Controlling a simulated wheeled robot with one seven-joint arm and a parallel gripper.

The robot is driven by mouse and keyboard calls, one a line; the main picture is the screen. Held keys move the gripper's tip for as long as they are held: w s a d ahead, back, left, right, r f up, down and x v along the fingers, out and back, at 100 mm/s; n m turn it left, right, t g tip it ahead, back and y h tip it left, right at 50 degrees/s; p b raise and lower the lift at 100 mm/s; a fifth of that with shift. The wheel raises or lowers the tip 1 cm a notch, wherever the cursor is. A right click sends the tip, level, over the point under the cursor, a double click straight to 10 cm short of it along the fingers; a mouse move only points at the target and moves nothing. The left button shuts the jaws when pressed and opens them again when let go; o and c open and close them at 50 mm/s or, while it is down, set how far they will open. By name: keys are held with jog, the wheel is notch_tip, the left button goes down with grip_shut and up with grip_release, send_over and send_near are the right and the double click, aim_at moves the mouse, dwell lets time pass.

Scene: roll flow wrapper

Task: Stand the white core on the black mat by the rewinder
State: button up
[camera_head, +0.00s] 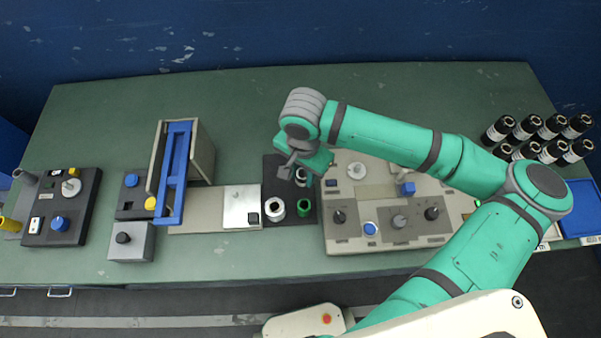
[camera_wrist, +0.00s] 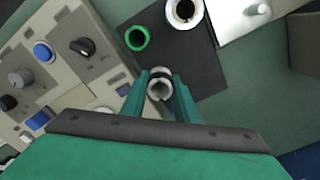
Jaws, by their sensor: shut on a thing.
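The white core (camera_wrist: 160,89) is between the fingers of my gripper (camera_wrist: 160,100) in the wrist view, open end up. In the head view my gripper (camera_head: 294,171) is over the back part of the black mat (camera_head: 275,180), and the core (camera_head: 301,174) shows only partly beside the fingers. The mat (camera_wrist: 203,62) also shows in the wrist view. The core looks about upright; whether its base touches the mat is hidden.
A larger white roll (camera_head: 274,209) and a green core (camera_head: 304,207) stand on the mat's front part. A beige control panel (camera_head: 345,235) adjoins the mat on the right, and a silver plate (camera_head: 240,200) on the left.

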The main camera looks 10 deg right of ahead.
aim_at(302, 177)
jog(key=f, duration=0.1)
jog(key=w+f, duration=0.1)
jog(key=f, duration=0.1)
jog(key=shift+f, duration=0.1)
jog(key=shift+s+f, duration=0.1)
jog(key=shift+f, duration=0.15)
jog(key=shift+s, duration=0.15)
jog(key=shift+f, duration=0.1)
jog(key=o, duration=1.1)
notch_tip(302, 177, up, 12)
jog(key=shift+r, duration=0.15)
